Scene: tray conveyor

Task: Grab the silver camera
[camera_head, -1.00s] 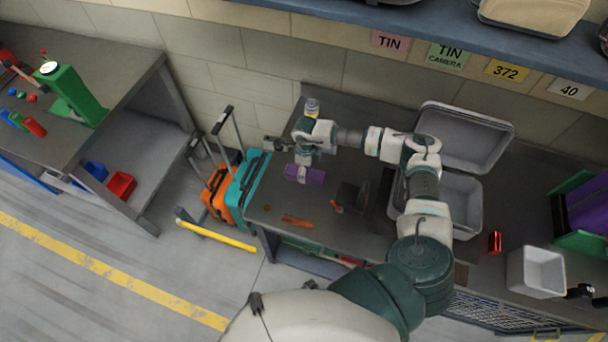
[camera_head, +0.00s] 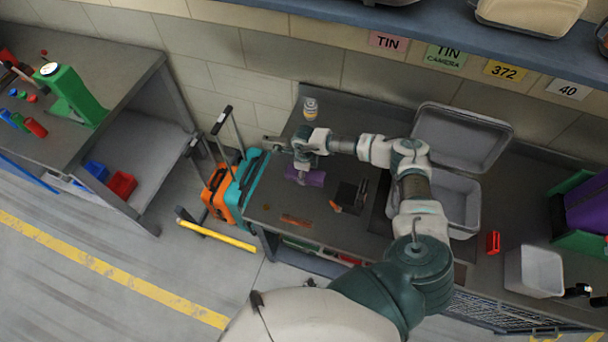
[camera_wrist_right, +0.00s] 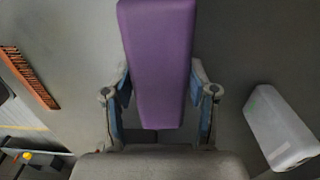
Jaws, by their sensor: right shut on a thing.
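I cannot pick out a silver camera for certain in either view. My right gripper (camera_wrist_right: 160,112) is shut on a purple block (camera_wrist_right: 158,60), with one finger on each side of it. In the head view the same purple block (camera_head: 314,179) is at the left part of the dark workbench, under my right gripper (camera_head: 302,172), which partly hides it. A pale grey rounded object (camera_wrist_right: 278,128) lies to the right of the gripper in the wrist view. My left gripper is not in view.
A can (camera_head: 310,108) stands behind the gripper. An orange ribbed piece (camera_head: 296,221) and a dark item (camera_head: 348,196) lie in front and to the right. An open grey case (camera_head: 468,207) and white bin (camera_head: 536,272) are farther right. A shelf (camera_head: 420,22) overhangs the back.

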